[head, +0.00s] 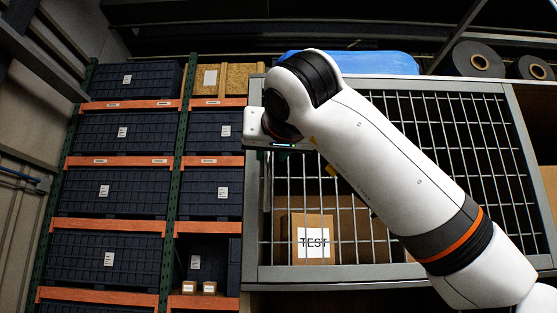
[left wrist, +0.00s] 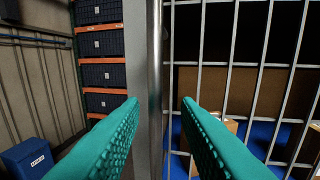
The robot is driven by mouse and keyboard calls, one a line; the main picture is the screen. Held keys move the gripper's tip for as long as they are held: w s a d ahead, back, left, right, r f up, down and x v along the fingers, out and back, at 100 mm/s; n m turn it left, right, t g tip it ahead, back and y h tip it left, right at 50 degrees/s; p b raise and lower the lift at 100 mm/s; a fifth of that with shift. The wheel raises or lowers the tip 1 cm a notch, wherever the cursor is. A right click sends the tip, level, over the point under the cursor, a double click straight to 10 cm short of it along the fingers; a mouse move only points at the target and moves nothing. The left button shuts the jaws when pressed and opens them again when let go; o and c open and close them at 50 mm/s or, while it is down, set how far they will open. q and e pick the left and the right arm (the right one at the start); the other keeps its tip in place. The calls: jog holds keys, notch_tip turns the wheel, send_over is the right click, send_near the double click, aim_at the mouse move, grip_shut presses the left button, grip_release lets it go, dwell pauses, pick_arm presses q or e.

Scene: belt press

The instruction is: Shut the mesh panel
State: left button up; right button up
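The mesh panel (head: 390,272) is a grey frame with a wire grid, in front of a compartment in the head view. I cannot tell whether it is fully closed. In the left wrist view, its grid (left wrist: 232,60) is at the right, beside a grey upright (left wrist: 138,75) with a shiny vertical bar (left wrist: 155,60). My left gripper (left wrist: 159,104) is open, with a teal finger to each side of the bar; contact cannot be told. In the head view, my white arm covers part of the panel and the fingers are hidden. My right gripper is not in view.
A TEST-labelled carton (head: 312,250) sits behind the mesh. Racks with orange beams (head: 105,225) and dark bins (head: 110,190) stand at left. Dark rolls (head: 478,62) and a blue covered item (head: 390,62) are on top. A blue box (left wrist: 28,158) shows low in the wrist view.

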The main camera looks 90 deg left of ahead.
pick_arm(q)
jog(key=w+d+b, duration=0.1)
jog(key=d, duration=0.8)
jog(key=shift+w, duration=0.1)
